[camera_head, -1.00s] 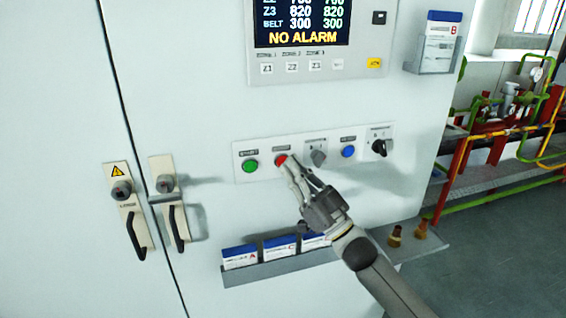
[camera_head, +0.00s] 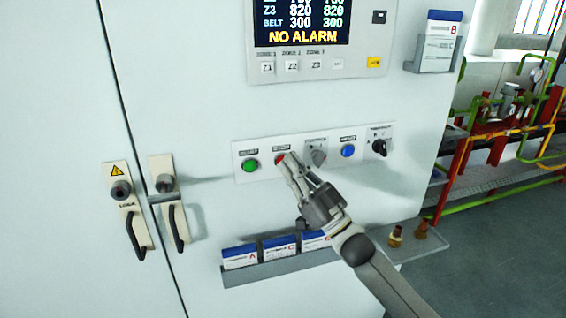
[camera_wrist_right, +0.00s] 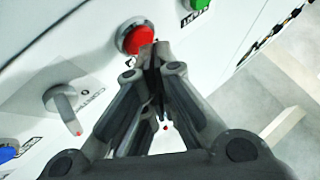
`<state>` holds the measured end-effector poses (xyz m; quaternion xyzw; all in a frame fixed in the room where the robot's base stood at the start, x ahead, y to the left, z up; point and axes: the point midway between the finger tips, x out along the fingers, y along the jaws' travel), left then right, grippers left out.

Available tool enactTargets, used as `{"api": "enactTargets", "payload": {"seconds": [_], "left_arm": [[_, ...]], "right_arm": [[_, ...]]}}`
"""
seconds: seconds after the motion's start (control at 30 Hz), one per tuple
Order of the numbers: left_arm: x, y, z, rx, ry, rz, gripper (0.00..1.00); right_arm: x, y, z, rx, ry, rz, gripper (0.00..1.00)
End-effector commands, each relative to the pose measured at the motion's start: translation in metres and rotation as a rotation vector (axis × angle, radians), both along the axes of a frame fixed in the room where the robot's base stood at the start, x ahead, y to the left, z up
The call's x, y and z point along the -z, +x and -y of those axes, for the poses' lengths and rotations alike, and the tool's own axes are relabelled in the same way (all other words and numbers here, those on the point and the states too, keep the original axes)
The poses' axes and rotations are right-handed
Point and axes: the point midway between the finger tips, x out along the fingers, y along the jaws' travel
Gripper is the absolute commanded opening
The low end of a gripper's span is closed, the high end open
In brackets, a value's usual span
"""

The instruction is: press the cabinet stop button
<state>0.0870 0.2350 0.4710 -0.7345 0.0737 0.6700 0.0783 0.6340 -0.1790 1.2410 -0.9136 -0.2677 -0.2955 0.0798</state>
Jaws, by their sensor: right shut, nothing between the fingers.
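The red stop button (camera_head: 280,159) sits on the cabinet's button strip (camera_head: 265,171), between the green button (camera_head: 250,165) and a grey selector knob (camera_head: 318,157). My right gripper (camera_head: 288,160) is shut and empty, with its fingertips at the lower right edge of the red button. In the right wrist view the red button (camera_wrist_right: 136,38) shows just beyond the closed fingertips (camera_wrist_right: 157,48), partly covered by them. I cannot tell whether the tips touch it or whether it is pushed in. My left gripper is not in view.
A blue button (camera_head: 347,151) and a black selector (camera_head: 379,147) are farther right on the strip. A display reading NO ALARM (camera_head: 302,22) is above. A document tray (camera_head: 285,268) juts out below, and two door handles (camera_head: 177,228) stand out at left.

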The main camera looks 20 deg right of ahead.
Motion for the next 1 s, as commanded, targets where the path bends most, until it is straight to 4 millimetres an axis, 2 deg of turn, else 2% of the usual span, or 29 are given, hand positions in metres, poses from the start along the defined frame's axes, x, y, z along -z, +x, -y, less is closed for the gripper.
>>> {"api": "enactTargets", "payload": {"seconds": [1.0], "left_arm": [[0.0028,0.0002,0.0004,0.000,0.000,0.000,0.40]], "right_arm": [[0.0001,0.0074,-0.0002,0.000,0.001,-0.002,0.00]]}}
